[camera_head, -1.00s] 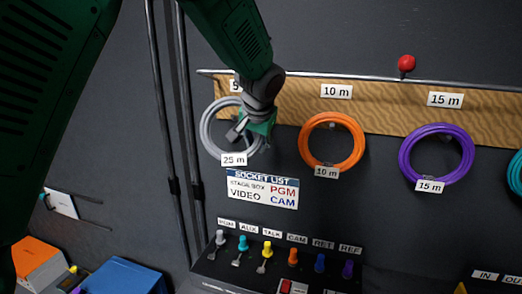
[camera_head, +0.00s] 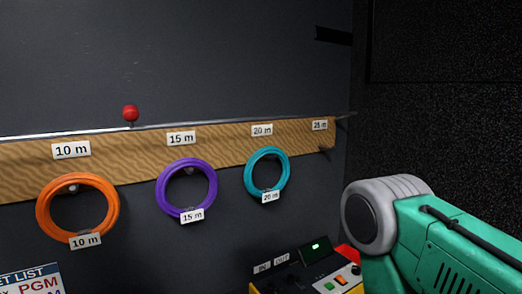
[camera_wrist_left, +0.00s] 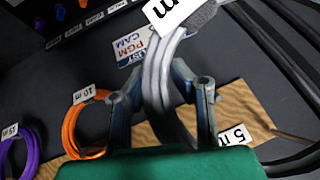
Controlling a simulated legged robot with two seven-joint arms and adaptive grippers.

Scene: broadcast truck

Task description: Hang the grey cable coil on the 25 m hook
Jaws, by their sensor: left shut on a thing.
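The grey cable coil (camera_wrist_left: 158,75) is in the left wrist view, with its white tag (camera_wrist_left: 165,12) at the top edge. My left gripper (camera_wrist_left: 160,92) is shut on the coil, one finger on each side of it. The coil is near the board's 5 m label (camera_wrist_left: 237,135); whether it touches the hook there is hidden. In the head view the 25 m label (camera_head: 320,125) is at the board's right end, with a bare hook (camera_head: 326,149) below it. The left gripper is outside the head view. A green arm of mine enters at right, its gripper out of frame.
Orange (camera_head: 78,208), purple (camera_head: 187,188) and teal (camera_head: 267,171) coils hang on the 10 m, 15 m and 20 m hooks. A rail with a red ball (camera_head: 131,113) runs along the board's top. A control box (camera_head: 310,275) stands below the 25 m end.

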